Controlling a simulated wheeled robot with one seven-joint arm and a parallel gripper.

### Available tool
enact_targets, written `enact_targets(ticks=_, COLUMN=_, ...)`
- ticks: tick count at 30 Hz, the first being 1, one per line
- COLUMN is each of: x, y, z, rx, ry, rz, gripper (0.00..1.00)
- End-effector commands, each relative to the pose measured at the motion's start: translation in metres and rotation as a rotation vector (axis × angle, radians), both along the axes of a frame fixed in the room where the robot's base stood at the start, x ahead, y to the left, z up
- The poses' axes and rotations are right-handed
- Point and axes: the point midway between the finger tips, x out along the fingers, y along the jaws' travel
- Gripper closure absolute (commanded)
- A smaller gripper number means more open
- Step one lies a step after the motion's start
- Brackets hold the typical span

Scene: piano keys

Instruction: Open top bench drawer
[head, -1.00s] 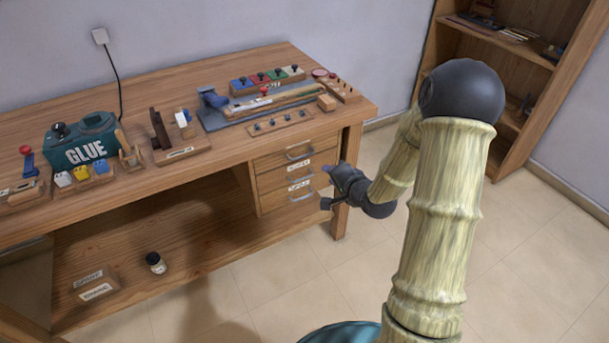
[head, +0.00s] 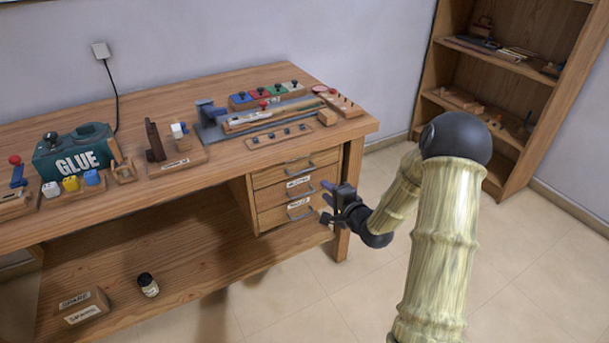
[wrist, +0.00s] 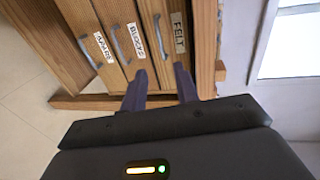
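The wooden bench (head: 215,115) has a stack of three drawers under its right end, and all look shut. The top drawer (head: 275,176) has a metal handle (head: 299,164). In the wrist view the drawers lie sideways, and the rightmost one, labelled FELT (wrist: 178,32), appears to be the top drawer with its handle (wrist: 158,36). The middle label reads BLOCKS (wrist: 138,40). My gripper (head: 327,203) is open and empty, in front of the drawers and to their right. Its dark fingers (wrist: 160,88) point toward the drawer fronts and look apart from the handles.
A bench leg (head: 348,200) stands close behind my gripper. The bench's lower shelf (head: 180,260) holds a small jar (head: 148,285) and a labelled block (head: 84,306). Tools and a glue box (head: 75,152) stand on top. Open tiled floor (head: 300,300) lies in front.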

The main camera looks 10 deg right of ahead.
Motion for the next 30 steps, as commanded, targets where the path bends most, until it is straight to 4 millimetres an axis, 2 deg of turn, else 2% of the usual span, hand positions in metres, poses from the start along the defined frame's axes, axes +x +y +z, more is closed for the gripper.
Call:
enact_targets(ticks=21, x=0.115, y=0.038, z=-0.028, rx=0.000, ry=-0.001, rz=0.002, gripper=0.70)
enact_targets(ticks=25, x=0.128, y=0.042, z=-0.030, rx=-0.001, ry=0.000, rz=0.001, gripper=0.70)
enact_targets(ticks=30, x=0.134, y=0.044, z=-0.031, rx=0.001, ry=0.001, rz=0.001, gripper=0.70)
